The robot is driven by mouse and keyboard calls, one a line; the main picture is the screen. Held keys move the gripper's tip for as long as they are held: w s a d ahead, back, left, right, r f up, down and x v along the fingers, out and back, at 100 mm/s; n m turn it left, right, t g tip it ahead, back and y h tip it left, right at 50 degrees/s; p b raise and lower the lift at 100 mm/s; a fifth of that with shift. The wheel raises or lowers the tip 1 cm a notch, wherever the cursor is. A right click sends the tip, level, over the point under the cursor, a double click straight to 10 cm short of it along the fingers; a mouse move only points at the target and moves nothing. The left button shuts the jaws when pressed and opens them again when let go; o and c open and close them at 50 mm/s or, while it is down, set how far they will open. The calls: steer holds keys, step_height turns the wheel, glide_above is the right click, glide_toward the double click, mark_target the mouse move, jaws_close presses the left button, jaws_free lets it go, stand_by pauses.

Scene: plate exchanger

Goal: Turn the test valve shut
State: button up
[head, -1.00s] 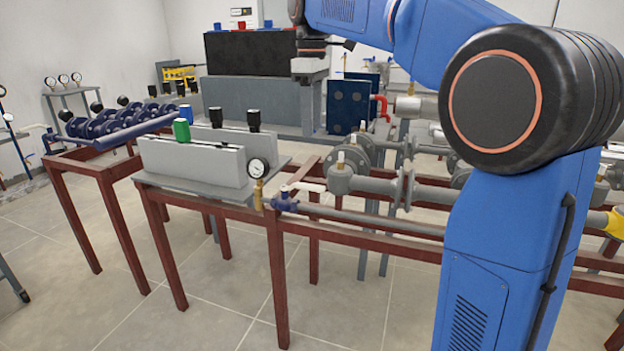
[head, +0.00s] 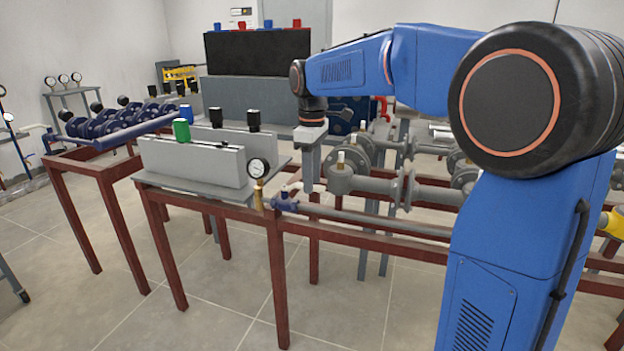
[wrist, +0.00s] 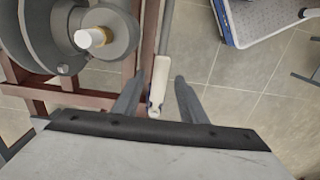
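The test valve is a small blue valve body (head: 286,202) on the grey pipe beside the pressure gauge in the head view. Its white lever (wrist: 160,80) lies lengthwise between my fingers in the wrist view, with a gap on each side. My gripper (wrist: 159,95) is open and points down above the lever, with nothing in its grasp. In the head view my gripper (head: 308,188) hangs just right of the valve and partly covers the lever. The valve body is mostly hidden in the wrist view.
A pressure gauge (head: 258,168) stands close left of the valve. A grey plate unit with green and black knobs (head: 192,163) lies farther left. A flanged grey pipe fitting (head: 342,180) is close right of my gripper. Red frame rails (head: 370,222) run below.

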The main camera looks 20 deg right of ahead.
steer(key=shift+f, duration=0.25)
jaws_close()
steer(key=shift+w+d, duration=0.1)
steer(key=shift+w, duration=0.05)
steer(key=w+a+n, duration=0.2)
steer(key=w+n, duration=0.9)
steer(key=n, duration=0.7)
steer(key=shift+w, duration=0.15)
steer(key=shift+r, duration=0.1)
stand_by(0.3)
